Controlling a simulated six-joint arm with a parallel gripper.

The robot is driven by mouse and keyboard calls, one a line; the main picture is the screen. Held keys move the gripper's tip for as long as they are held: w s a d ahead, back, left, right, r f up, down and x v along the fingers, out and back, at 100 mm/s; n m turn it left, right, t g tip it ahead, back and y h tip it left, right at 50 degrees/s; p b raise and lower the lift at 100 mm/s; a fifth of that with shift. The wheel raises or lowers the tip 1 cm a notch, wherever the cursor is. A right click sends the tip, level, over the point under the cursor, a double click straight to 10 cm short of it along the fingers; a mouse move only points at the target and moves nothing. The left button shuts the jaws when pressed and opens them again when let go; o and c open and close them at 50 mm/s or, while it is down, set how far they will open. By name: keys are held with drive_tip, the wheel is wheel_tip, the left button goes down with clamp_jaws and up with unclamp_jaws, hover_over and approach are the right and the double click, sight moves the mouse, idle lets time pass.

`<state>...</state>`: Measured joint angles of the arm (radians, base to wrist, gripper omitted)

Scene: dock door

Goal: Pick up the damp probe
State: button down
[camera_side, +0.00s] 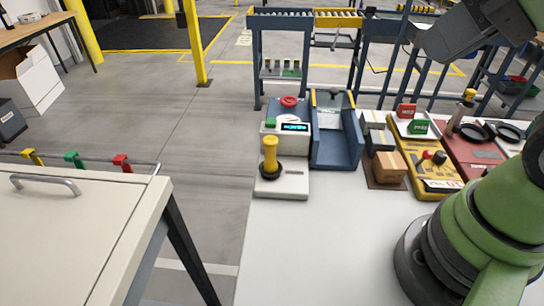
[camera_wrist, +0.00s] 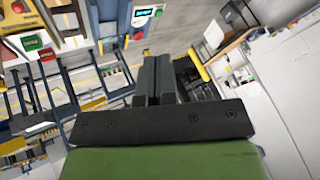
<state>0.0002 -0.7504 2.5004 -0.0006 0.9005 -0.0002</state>
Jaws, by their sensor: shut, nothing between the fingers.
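What looks like the damp probe, a yellow upright handle (camera_side: 270,154), stands in a black ring on a pale station (camera_side: 295,184) in the side view. The station has a lit display, a green button and a red knob. In the wrist view the station's lit display (camera_wrist: 144,12) shows at the top edge, but I cannot make out the probe clearly. My gripper (camera_wrist: 157,62) is shut and empty in the wrist view, apart from the station. In the side view its fingertips do not show clearly; my arm is at the right, away from the probe.
A blue open bin (camera_side: 337,150) stands right of the station, then a cardboard box (camera_side: 389,168), a yellow control panel (camera_side: 420,165) and a red panel (camera_side: 478,150). The white table front (camera_side: 330,250) is clear. A cabinet with a handle (camera_side: 75,220) stands at left.

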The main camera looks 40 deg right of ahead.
drive_tip(key=c, duration=1.8)
unclamp_jaws()
drive_tip(key=shift+c, duration=0.2)
drive_tip(key=o, duration=1)
